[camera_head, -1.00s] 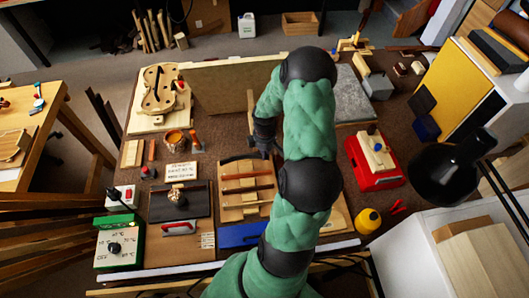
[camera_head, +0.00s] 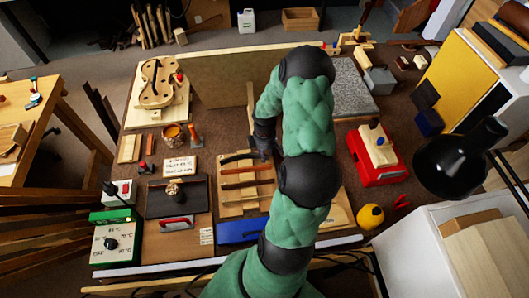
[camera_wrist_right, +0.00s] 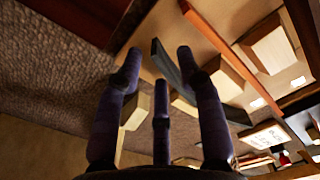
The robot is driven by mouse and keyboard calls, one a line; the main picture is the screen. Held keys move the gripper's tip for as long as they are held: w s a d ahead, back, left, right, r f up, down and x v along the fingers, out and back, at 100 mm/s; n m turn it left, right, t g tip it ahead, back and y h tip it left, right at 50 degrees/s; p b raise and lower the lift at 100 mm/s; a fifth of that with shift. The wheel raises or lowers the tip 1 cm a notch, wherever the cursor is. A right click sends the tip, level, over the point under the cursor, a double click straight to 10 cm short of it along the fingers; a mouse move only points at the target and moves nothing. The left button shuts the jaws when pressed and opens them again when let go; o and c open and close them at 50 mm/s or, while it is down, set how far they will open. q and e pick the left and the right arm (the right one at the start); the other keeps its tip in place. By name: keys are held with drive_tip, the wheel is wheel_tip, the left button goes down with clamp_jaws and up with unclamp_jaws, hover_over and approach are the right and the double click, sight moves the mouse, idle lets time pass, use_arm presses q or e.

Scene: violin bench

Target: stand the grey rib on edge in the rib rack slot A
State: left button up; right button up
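The grey rib (camera_head: 238,157) is a thin dark strip at the far end of the light wooden rib rack (camera_head: 231,209). In the right wrist view the grey rib (camera_wrist_right: 171,66) shows between my fingertips, with a gap on each side. I cannot tell whether it is seated in a slot. My right gripper (camera_head: 264,148) is open at the rib's right end; its spread fingers also show in the right wrist view (camera_wrist_right: 158,62). My forearm hides part of the rack's right side. Slot letters are not readable. My left gripper is out of view.
A brown rib (camera_head: 246,169) and a reddish rib (camera_head: 246,184) lie across the rack nearer me. A blue object (camera_head: 240,231) is at its near end. A tall wooden panel (camera_head: 230,82) stands behind. A red box (camera_head: 375,165) is to the right.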

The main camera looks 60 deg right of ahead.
wheel_tip(320, 180, up, 12)
idle(0.7)
drive_tip(key=shift+r, duration=0.1)
idle(0.5)
